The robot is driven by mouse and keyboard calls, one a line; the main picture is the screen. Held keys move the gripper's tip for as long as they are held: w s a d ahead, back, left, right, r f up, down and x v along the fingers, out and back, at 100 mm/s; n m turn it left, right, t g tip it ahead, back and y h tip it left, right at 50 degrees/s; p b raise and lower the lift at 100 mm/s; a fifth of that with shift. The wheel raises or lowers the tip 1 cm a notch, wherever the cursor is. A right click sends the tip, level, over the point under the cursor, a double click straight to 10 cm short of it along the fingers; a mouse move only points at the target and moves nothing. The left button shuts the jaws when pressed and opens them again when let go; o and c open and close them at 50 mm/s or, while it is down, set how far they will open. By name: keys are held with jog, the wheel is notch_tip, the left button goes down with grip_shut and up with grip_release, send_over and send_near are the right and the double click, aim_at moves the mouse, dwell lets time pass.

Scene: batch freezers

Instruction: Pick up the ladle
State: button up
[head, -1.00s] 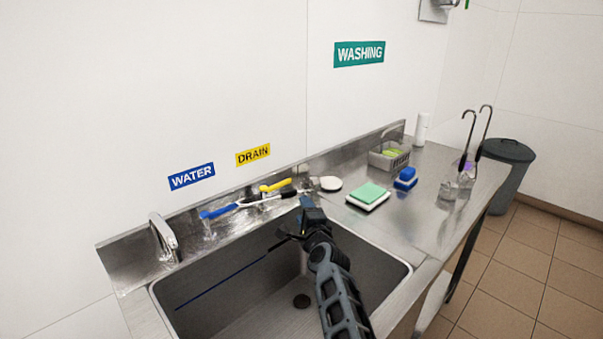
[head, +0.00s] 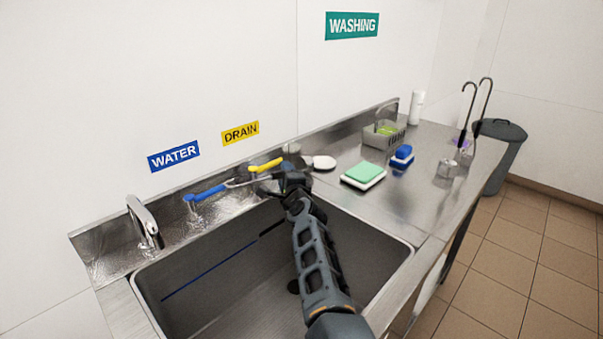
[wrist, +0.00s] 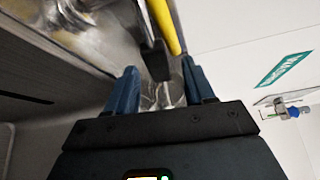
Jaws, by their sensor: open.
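Two upright hooked utensils with black grips, which look like ladles (head: 465,115), stand at the right end of the steel counter; their lower ends are hard to make out. A slim metal utensil with a black end lies on the ledge behind the sink by the blue and yellow levers; I cannot tell whether it is a ladle. My gripper (head: 280,178) is at that ledge, open, and covers part of the utensil in the head view. In the wrist view a black piece (wrist: 153,58) shows between my open fingers (wrist: 160,70); contact is unclear.
The yellow lever (head: 266,165) is close beside my gripper, and the blue lever (head: 207,192) is further left. A faucet (head: 145,222) stands at the sink (head: 185,300). A green-topped sponge (head: 363,173), blue sponge (head: 402,153) and grey basket (head: 384,137) stand on the counter.

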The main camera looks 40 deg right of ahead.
jog(key=shift+b+x, duration=0.6)
jog(key=shift+x, duration=0.25)
jog(key=shift+w+d, duration=0.1)
jog(key=shift+w, duration=0.1)
jog(key=shift+c, duration=0.5)
grip_shut()
